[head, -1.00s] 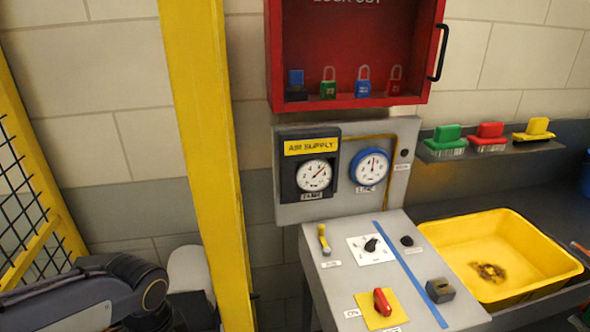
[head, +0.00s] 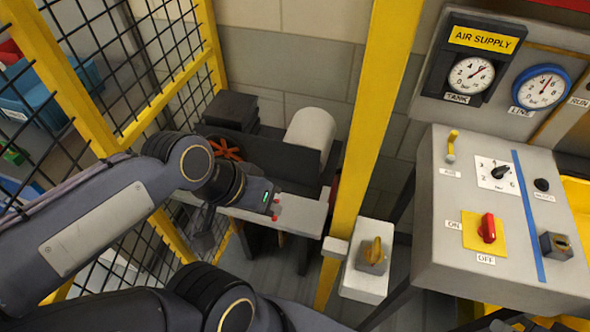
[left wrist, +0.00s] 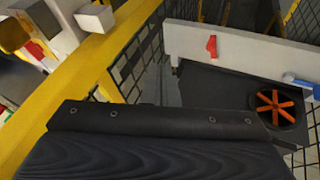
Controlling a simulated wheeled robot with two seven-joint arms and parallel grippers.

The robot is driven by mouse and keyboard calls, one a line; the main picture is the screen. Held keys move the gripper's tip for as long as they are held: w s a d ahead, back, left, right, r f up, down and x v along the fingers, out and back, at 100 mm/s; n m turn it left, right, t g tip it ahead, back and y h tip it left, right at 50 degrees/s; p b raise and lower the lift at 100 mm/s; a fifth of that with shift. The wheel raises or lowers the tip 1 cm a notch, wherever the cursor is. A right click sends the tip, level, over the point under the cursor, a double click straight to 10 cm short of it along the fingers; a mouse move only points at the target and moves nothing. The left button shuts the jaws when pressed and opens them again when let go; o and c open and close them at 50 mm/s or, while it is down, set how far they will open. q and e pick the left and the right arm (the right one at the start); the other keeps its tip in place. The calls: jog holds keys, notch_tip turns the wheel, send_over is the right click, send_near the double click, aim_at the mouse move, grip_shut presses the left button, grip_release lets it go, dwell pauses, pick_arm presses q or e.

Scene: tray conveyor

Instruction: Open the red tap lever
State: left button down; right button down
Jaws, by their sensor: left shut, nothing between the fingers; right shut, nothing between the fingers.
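The red tap lever (left wrist: 211,46) shows in the left wrist view, standing on the face of a pale panel (left wrist: 240,48) at the upper right. In the head view a small red patch (head: 325,193) lies at the right end of a pale ledge; I cannot tell whether it is this lever. My left gripper (head: 276,208) is in front of that ledge in the head view, shut and empty, with red showing at its tips. A dark plate of my wrist fills the bottom of the left wrist view and hides the fingers. My right gripper is not in view.
A yellow post (head: 378,110) stands right of my left gripper, with a mesh fence (head: 120,70) to the left. A control console (head: 490,215) is at the right.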

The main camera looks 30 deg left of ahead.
pick_arm(q)
jog(key=w+a+f+m+g+y+b, duration=0.1)
jog(key=w+a+f+g+y+b, duration=0.2)
jog(key=w, duration=0.5)
jog(key=w+a+f+m+g+y+b, duration=0.1)
jog(key=w+a+f+g, duration=0.15)
jog(key=w+g, duration=0.45)
jog(key=f, duration=0.3)
jog(key=f+t, duration=0.1)
jog(key=f, duration=0.2)
jog(key=f+t, duration=0.1)
jog(key=f, duration=0.2)
jog(key=shift+s+d+f, duration=0.1)
jog(key=shift+s+d, duration=0.2)
jog(key=s, duration=0.3)
jog(key=shift+s, duration=0.15)
jog(key=shift+s+f, duration=0.1)
jog(key=shift+s, duration=0.25)
